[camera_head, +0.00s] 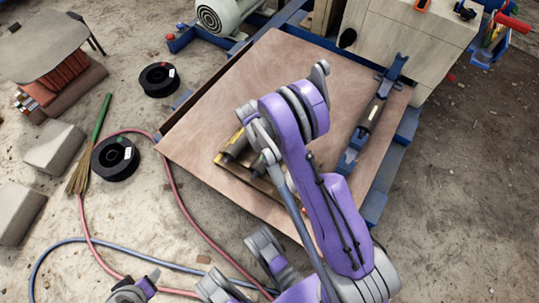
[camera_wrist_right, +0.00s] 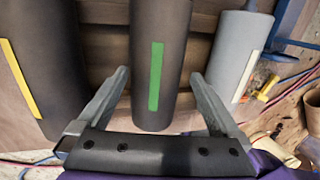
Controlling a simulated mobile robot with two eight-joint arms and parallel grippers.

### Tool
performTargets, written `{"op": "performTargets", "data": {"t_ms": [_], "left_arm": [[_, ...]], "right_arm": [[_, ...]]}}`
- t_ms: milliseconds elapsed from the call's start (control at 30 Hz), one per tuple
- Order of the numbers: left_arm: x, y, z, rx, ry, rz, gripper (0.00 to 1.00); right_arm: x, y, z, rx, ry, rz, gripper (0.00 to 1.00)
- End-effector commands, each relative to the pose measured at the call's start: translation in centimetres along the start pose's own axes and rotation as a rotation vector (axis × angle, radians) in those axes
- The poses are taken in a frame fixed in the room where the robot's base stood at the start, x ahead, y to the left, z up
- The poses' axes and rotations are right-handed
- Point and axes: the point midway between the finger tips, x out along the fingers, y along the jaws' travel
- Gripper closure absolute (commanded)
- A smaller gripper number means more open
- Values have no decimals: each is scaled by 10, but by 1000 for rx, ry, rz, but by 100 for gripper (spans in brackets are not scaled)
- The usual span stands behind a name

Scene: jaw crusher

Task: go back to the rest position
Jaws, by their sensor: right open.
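My right gripper (camera_wrist_right: 160,75) is open in the right wrist view, its two grey fingers on either side of a dark cylinder with a green stripe (camera_wrist_right: 157,55). Whether the fingers touch it I cannot tell. A dark cylinder with a yellow stripe (camera_wrist_right: 38,65) lies to its left, and a grey cylinder with a pale stripe (camera_wrist_right: 232,60) to its right. In the head view, my purple right arm (camera_head: 335,215) reaches over the brown tabletop (camera_head: 235,85) and hides the fingertips. The yellow-striped cylinder (camera_head: 236,143) shows beside it.
A blue fixture (camera_head: 397,67) holding a dark cylinder (camera_head: 371,112) stands on the tabletop's right side. Black spools (camera_head: 115,158), a broom (camera_head: 90,150) and red and blue hoses (camera_head: 75,242) lie on the ground to the left. The ground at right is mostly clear.

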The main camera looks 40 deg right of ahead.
Motion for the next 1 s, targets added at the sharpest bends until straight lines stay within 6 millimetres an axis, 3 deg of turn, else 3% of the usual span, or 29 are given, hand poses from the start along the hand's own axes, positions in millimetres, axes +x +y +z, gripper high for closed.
{"op": "performTargets", "data": {"t_ms": [100,300,767,867,1000], "left_arm": [[-8,0,-2,0,1,0,39],[-16,0,-3,0,2,0,39],[-17,0,-3,0,2,0,39],[-17,0,-3,0,2,0,39],[-17,0,-3,0,2,0,39]], "right_arm": [[-28,-2,0,0,0,-1,0],[-57,-2,0,2,0,-1,0],[-71,-2,-2,23,-2,6,0],[-87,-6,-10,96,-7,31,0],[-123,-19,-29,286,-11,96,0]]}}
